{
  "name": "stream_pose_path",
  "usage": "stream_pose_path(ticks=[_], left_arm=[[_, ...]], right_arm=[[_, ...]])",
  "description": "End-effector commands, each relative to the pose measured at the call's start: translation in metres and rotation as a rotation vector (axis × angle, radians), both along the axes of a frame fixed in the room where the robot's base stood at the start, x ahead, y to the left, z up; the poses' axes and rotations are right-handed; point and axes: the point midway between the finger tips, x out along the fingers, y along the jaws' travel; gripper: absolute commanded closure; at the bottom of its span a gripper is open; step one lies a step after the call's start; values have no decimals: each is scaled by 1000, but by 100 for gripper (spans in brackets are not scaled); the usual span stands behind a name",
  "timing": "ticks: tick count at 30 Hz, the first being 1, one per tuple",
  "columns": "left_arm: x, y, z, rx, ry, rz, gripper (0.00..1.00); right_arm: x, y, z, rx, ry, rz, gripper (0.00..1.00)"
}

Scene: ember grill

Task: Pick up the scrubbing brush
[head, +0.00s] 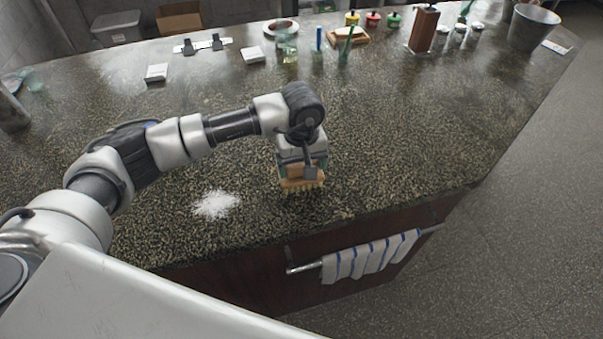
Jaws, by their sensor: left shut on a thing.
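The scrubbing brush (298,186) has a tan wooden body and pale bristles that point down. It is in the head view near the front edge of the speckled stone counter (400,140). My left gripper (302,172) comes from above and is shut on the brush, hiding part of its top. I cannot tell whether the bristles touch the counter. My right gripper is not in view.
A patch of white powder (215,204) lies left of the brush. A striped towel (371,258) hangs on a rail at the counter front. Bottles, white boxes and a metal bucket (533,27) stand toward the back. The counter's middle is clear.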

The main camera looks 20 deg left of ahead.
Motion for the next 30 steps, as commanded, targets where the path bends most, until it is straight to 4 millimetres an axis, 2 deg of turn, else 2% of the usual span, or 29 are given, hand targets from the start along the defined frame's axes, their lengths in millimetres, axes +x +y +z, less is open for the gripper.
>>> stream_pose_path(ticks=[10, 16, 24, 30], left_arm=[[1, 0, 9, -2, -4, 0, 43], [2, 0, 37, -2, -8, -1, 43], [25, -56, 73, -3, -7, -4, 43], [39, -89, 96, -1, -3, -1, 43]], right_arm=[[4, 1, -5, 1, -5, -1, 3], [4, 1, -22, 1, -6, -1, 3], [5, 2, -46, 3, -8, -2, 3], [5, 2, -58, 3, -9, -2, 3]])
